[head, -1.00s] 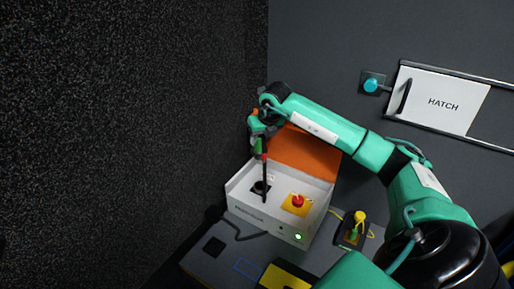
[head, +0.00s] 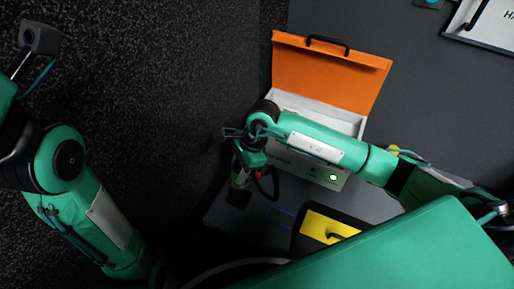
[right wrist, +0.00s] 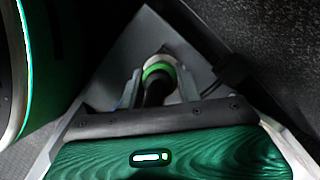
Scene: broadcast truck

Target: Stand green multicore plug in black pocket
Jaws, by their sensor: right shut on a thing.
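The green multicore plug shows in the right wrist view as a dark body with a bright green band (right wrist: 158,71) and a pale ring. My right gripper (right wrist: 160,88) is shut on it, one finger on each side. In the head view my right gripper (head: 240,181) is low over the grey worktop, just above the black pocket (head: 238,198), which is partly covered by it. The plug is mostly hidden there, and I cannot tell whether its tip is inside the pocket. My left arm is at the left; its jaws do not show.
An open white box (head: 345,121) with an orange lid (head: 330,72) stands behind my right arm. A yellow panel (head: 322,226) lies on the worktop at the front. A dark cable (head: 272,187) loops beside the gripper. A dark speckled wall is on the left.

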